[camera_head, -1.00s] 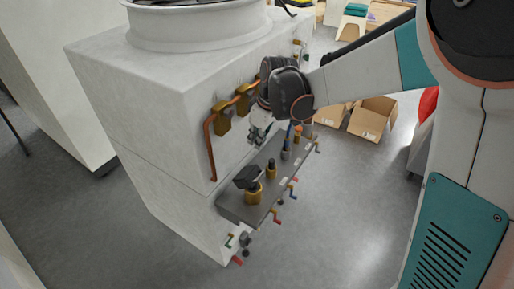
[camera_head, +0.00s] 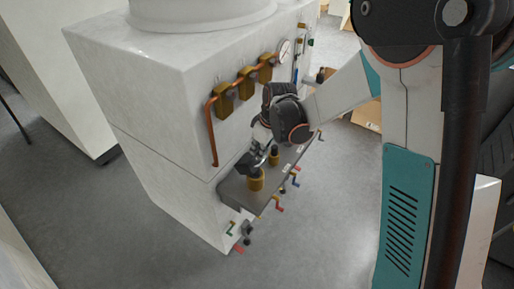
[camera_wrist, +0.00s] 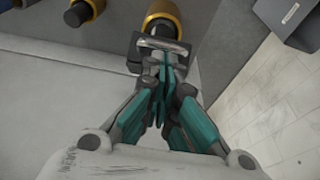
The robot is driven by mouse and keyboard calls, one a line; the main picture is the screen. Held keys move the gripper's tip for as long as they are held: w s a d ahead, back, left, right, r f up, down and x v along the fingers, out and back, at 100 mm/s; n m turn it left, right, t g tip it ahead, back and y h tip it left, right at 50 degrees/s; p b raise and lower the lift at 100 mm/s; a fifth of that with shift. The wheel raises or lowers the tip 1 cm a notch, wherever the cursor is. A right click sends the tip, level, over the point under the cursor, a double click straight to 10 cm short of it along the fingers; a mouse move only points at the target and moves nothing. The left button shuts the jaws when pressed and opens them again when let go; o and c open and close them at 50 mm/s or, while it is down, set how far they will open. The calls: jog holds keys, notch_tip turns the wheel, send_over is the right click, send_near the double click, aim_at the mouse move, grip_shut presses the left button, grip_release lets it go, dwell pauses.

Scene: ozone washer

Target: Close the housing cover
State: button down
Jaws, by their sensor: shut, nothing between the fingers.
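The housing cover (camera_head: 247,162) looks like a dark flap tilted up on a brass housing (camera_head: 256,181) at the near end of the grey shelf. My gripper (camera_head: 262,157) is shut beside the cover, just above the housing. In the wrist view my gripper (camera_wrist: 162,72) has its fingertips together with nothing between them. They are right by the dark cover (camera_wrist: 134,56) and a pale metal bar (camera_wrist: 162,44); I cannot tell if they touch. The brass housing (camera_wrist: 165,12) shows behind, partly hidden.
The shelf (camera_head: 235,195) juts from a white machine (camera_head: 160,100) and bears another brass fitting (camera_head: 274,158). Copper pipe and brass blocks (camera_head: 246,84) are on the wall above. Small coloured valve handles (camera_head: 278,205) stick out below. The floor in front is clear.

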jog(key=shift+d+f, duration=0.1)
jog(key=shift+s+d+f+t+y+b, duration=0.2)
jog(key=shift+s+d+t+y+b, duration=0.1)
jog(key=shift+b, duration=0.25)
jog(key=s+d+f+t+y+b, duration=0.2)
jog(key=s+d+f+b, duration=0.1)
jog(key=f+b, duration=0.3)
jog(key=shift+s+d+f+y+b, duration=0.35)
jog(key=shift+d+b, duration=0.55)
jog(key=shift+b, duration=0.5)
